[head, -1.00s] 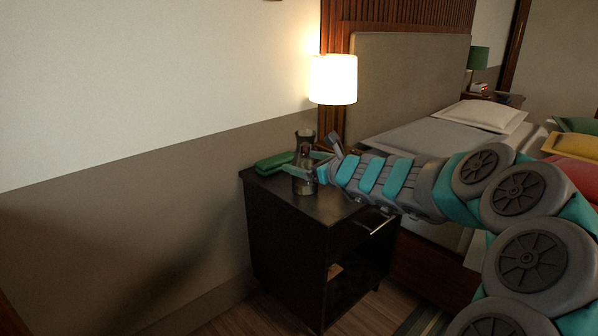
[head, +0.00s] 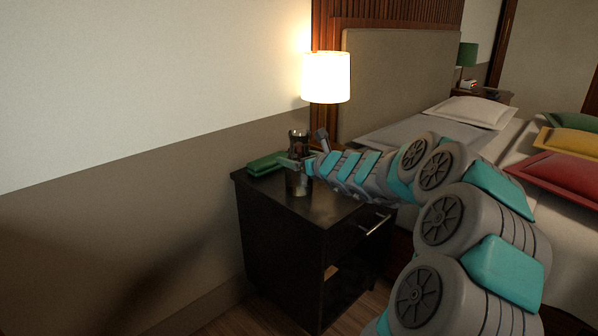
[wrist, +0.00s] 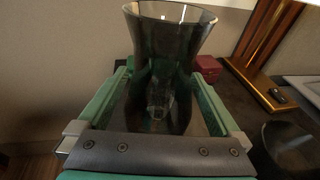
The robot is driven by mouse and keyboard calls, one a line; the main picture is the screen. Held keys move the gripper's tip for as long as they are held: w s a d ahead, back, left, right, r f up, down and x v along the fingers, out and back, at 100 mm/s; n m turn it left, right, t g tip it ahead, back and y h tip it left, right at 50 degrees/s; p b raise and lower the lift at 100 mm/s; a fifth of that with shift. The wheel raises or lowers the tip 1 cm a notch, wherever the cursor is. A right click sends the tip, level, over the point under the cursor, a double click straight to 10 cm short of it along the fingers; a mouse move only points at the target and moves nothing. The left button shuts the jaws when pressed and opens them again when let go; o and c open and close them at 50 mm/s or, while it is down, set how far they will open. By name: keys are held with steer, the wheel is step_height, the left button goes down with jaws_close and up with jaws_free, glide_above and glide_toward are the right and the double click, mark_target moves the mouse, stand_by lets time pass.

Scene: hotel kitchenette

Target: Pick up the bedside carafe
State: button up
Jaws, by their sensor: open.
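The bedside carafe (head: 298,184) is dark, smoky see-through glass with a flared mouth. It stands upright on the black nightstand (head: 330,207). In the wrist view the carafe (wrist: 170,50) fills the middle, between the two green fingers of my gripper (wrist: 160,100). The fingers are open, one on each side of the carafe. I cannot tell whether either touches the glass. In the head view my gripper (head: 296,165) reaches the carafe from the right, at about mid-height, and hides part of it.
A green case (head: 267,163) lies left of the carafe on the nightstand. A lit lamp (head: 326,77) stands behind. A small dark red box (wrist: 207,68) shows behind the carafe in the wrist view. The wall is at left, the bed (head: 400,139) at right.

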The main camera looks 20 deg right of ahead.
steer(key=shift+x, duration=1)
steer(key=shift+c, duration=0.4)
jaws_close()
